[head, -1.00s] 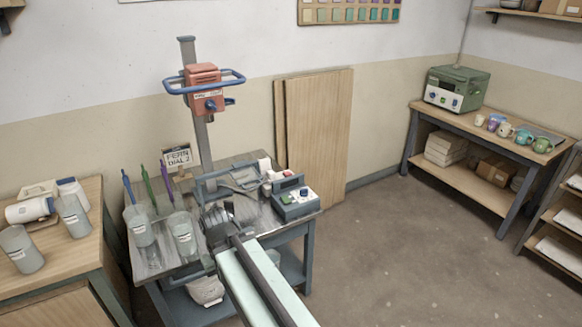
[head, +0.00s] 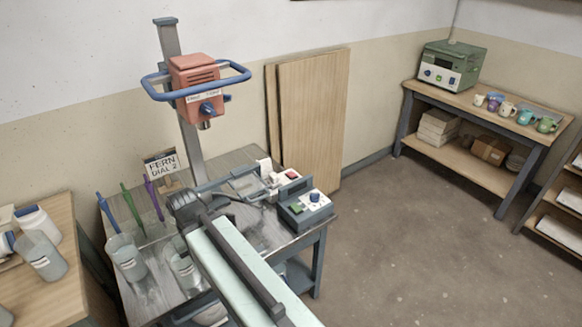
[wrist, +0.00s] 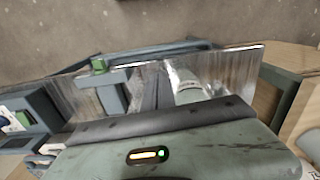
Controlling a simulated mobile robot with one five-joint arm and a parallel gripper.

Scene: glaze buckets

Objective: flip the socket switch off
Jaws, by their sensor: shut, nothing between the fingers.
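In the head view, a white socket block with a red switch (head: 291,175) sits at the back right of the grey work table (head: 235,160). It is small here, so I cannot tell the switch's position. My gripper (head: 184,203) is over the table, to the left of and nearer than the socket, and clearly apart from it. My arm partly covers the gripper and its fingertips are hard to make out. In the wrist view, my dark fingers (wrist: 150,87) are shut together with nothing between them, above the metal tabletop.
A control box (head: 305,208) with green and blue controls stands in front of the socket. A red mixer head (head: 196,75) with a blue ring handle hangs on a column. A beaker (head: 126,258) stands left. Floor to the right is clear.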

